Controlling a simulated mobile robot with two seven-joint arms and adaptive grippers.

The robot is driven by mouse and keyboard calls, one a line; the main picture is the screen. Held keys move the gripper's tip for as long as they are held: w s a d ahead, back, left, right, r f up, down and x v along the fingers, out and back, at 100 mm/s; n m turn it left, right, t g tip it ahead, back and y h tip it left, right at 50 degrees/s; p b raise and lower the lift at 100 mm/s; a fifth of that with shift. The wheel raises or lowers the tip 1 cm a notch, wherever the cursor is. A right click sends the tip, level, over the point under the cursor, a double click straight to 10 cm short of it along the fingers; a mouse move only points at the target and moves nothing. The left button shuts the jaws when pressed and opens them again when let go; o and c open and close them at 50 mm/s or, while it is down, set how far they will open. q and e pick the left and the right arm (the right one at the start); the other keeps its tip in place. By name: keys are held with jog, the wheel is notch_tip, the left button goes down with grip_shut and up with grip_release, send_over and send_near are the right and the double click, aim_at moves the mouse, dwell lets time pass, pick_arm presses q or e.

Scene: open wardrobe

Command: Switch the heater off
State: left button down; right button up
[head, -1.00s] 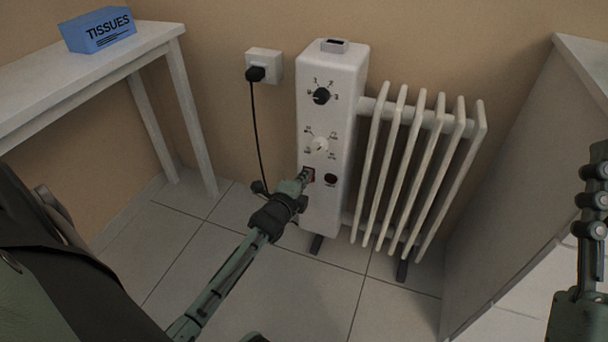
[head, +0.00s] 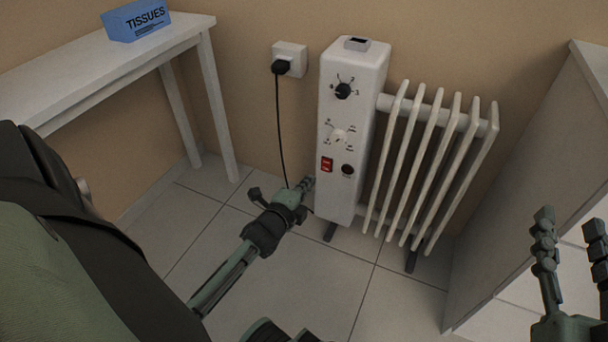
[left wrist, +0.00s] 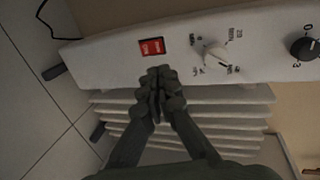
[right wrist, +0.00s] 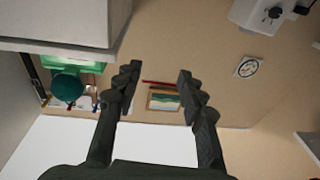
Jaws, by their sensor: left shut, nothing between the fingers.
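The white heater (head: 340,190) stands upright against the wall, with ribbed fins (head: 430,165) on its right. Its front panel has a black upper dial (head: 343,90), a white lower dial (head: 339,136) and a red rocker switch (head: 327,164), which appears lit. In the left wrist view the red switch (left wrist: 152,47) lies just beyond my fingertips. My left gripper (head: 307,184) is shut and empty, just below and left of the switch; it seems apart from it. My right gripper (head: 571,232) is open and empty at the far right; it also shows in the right wrist view (right wrist: 158,75).
A black plug (head: 280,67) sits in the wall socket (head: 291,55), its cord hanging left of the heater. A white table (head: 110,65) with a blue tissue box (head: 136,20) stands at left. A pale cabinet (head: 530,190) stands at right. The tiled floor in front is clear.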

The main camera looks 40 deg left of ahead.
pick_arm(q)
jog(key=shift+v, duration=1.2)
pick_arm(e)
jog(key=shift+w+d+f+g+h, duration=0.1)
jog(key=shift+d+f+g+h, duration=0.2)
jog(key=shift+f, duration=0.35)
jog(key=shift+w+d+f+g+h, duration=0.1)
jog(key=shift+d+f+g+h, duration=0.15)
jog(key=shift+f, duration=0.4)
pick_arm(q)
jog(key=shift+r, duration=0.1)
